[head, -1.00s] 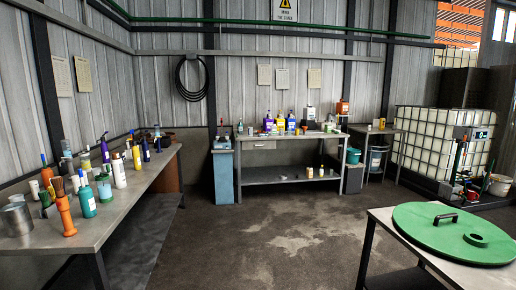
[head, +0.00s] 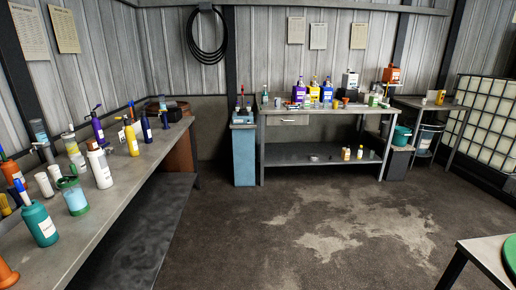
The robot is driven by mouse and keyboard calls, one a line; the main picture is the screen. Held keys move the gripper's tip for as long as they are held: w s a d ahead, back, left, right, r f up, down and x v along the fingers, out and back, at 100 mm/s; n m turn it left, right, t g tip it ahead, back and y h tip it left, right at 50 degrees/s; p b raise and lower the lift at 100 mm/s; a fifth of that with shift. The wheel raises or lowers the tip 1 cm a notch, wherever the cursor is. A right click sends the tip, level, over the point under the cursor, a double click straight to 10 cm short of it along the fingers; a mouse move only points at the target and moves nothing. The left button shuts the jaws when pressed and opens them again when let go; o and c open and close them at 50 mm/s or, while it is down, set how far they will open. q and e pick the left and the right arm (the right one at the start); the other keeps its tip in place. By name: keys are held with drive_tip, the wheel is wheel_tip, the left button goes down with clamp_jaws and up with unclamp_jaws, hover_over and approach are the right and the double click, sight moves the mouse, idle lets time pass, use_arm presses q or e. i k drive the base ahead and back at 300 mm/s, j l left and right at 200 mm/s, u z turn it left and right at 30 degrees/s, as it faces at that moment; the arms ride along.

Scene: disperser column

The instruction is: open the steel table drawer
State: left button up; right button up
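The steel table (head: 335,110) stands against the back wall, across the floor from me. Neither of my grippers shows in the head view.
A long bench (head: 100,210) crowded with bottles runs along the left. A blue cabinet (head: 244,155) stands just left of the steel table. A table corner (head: 490,255) juts in at lower right. The concrete floor (head: 290,225) between is clear.

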sight(278, 119)
drive_tip(key=i, duration=0.95)
drive_tip(key=i+j+z, duration=0.1)
drive_tip(key=i, duration=0.85)
drive_tip(key=i+j+z, duration=0.1)
drive_tip(key=i, duration=0.8)
